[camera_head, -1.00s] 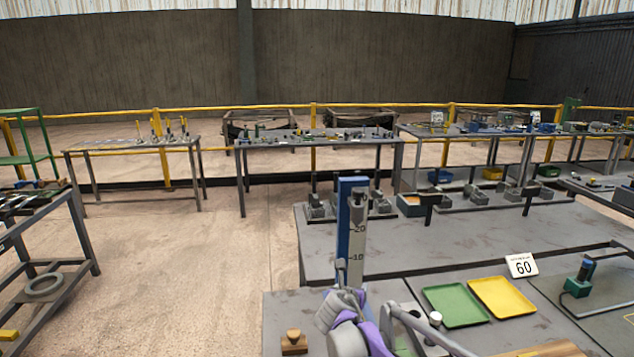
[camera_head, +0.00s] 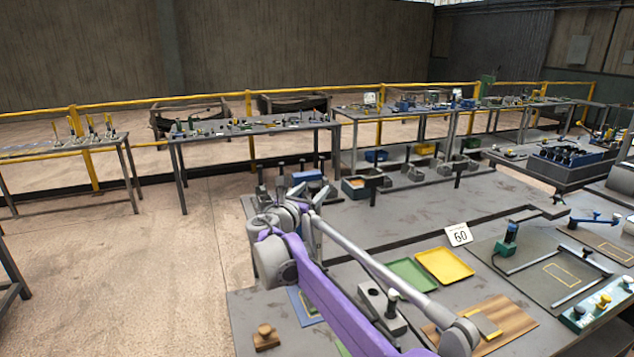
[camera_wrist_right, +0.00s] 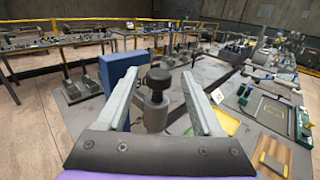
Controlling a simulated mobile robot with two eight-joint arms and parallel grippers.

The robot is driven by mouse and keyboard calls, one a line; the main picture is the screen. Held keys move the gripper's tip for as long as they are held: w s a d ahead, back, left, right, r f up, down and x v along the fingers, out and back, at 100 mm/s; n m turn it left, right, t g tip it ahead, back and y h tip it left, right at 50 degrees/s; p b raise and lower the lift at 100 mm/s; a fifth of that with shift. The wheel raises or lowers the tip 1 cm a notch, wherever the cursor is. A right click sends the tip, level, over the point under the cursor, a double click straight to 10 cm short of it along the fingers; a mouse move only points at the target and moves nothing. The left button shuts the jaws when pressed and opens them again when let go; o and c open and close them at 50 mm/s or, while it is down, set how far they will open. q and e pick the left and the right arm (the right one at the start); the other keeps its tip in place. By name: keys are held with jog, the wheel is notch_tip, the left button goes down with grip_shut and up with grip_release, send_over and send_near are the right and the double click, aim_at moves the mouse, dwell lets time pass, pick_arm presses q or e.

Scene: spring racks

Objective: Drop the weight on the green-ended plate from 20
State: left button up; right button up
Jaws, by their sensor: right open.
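A weight with a dark knob and grey body (camera_wrist_right: 157,88) shows in the right wrist view, between my right gripper's two fingers. My right gripper (camera_wrist_right: 163,82) is open, a finger on each side of the weight. The blue scale post (camera_wrist_right: 116,85) stands just left of it. In the head view my right gripper (camera_head: 303,197) is at the top of the blue post (camera_head: 308,176), and my purple arm hides most of the post and its marks. A small green patch (camera_head: 342,349) shows beside my arm low down; most of that plate is hidden. My left gripper is out of view.
A green tray (camera_head: 411,273) and a yellow tray (camera_head: 446,265) lie right of my arm, near a "60" card (camera_head: 458,235). A wooden block with a knob (camera_head: 266,338) stands at the bench's front left.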

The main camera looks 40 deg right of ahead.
jog(key=shift+x, duration=2.35)
jog(key=shift+a, duration=0.1)
grip_shut()
